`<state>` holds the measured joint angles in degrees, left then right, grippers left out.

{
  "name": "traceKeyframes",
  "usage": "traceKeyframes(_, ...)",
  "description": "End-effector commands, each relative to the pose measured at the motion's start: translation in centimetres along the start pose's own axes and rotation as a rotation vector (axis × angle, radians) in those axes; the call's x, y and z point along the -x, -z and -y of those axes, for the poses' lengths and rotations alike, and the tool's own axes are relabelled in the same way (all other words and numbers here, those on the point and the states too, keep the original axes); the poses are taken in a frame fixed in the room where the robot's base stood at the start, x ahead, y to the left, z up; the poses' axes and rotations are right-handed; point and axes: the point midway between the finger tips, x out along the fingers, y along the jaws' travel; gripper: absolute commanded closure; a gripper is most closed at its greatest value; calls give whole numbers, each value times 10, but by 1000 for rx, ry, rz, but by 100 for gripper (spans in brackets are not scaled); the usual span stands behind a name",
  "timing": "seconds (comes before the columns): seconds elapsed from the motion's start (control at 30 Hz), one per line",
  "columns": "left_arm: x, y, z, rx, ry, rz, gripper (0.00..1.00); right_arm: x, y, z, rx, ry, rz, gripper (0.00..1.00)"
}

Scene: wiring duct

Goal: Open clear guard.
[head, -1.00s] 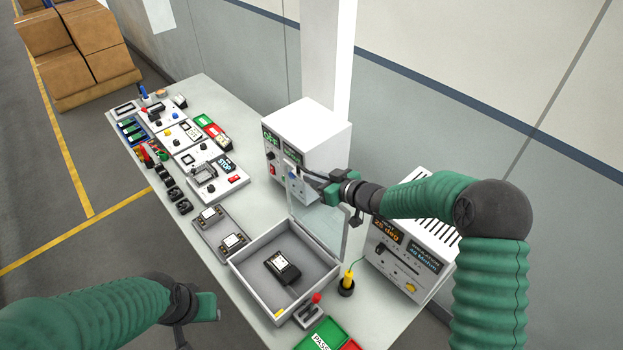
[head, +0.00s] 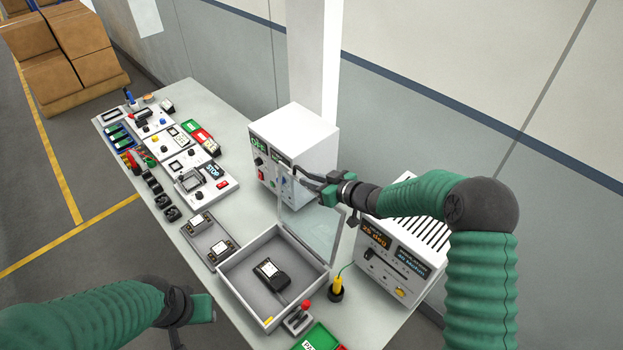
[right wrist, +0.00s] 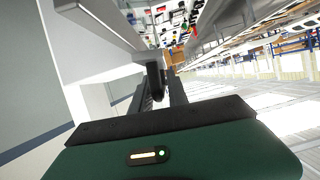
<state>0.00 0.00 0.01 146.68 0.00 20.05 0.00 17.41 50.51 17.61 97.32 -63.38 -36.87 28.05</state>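The clear guard (head: 312,228) is a transparent panel on the back edge of a grey open-topped box (head: 238,287). It stands raised, and the box's inside is uncovered. A black device with a white label (head: 270,273) lies in the box. My right gripper (head: 305,178) is at the guard's upper edge, its two dark fingers apart and pointing left. In the right wrist view the fingers (right wrist: 160,92) also show apart, with a dark rounded piece between them; contact with the guard is unclear. My left gripper (head: 204,309) is left of the box, its fingertips unclear.
A white instrument box (head: 300,135) stands close behind the right gripper. Another instrument with displays (head: 385,262) is to the right. A red-knobbed lever (head: 300,315) and a yellow probe (head: 337,287) are beside the box. A tray with small devices (head: 211,245) is at its left.

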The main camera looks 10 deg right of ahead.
Motion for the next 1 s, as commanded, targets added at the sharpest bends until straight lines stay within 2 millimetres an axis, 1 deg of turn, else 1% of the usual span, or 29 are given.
traceKeyframes(0.23, -1, 0, 0, 0, 0, 0, 64, 2, 3, 0, 1, -1, -5, 80)
traceKeyframes(0.37, -8, -2, 0, 0, 0, 0, 64, 17, 2, -2, 1, -4, -7, 80)
traceKeyframes(0.47, -16, -4, 0, 0, 0, 0, 64, 40, 0, -3, 3, -6, -6, 80)
traceKeyframes(0.6, -27, -6, 0, 0, 0, 0, 64, 83, -1, -3, 2, -7, -5, 80)
traceKeyframes(0.7, -32, -8, 0, 0, 0, 0, 64, 112, -1, -3, 2, -6, -4, 80)
traceKeyframes(0.8, -35, -8, 0, 0, 0, 0, 64, 137, -1, -3, 2, -5, -3, 80)
traceKeyframes(0.9, -37, -9, 0, 0, 0, 0, 64, 155, -1, -4, 0, -3, -3, 80)
traceKeyframes(1.0, -38, -9, 0, 0, 0, 0, 64, 164, -1, -3, 0, -1, -2, 80)
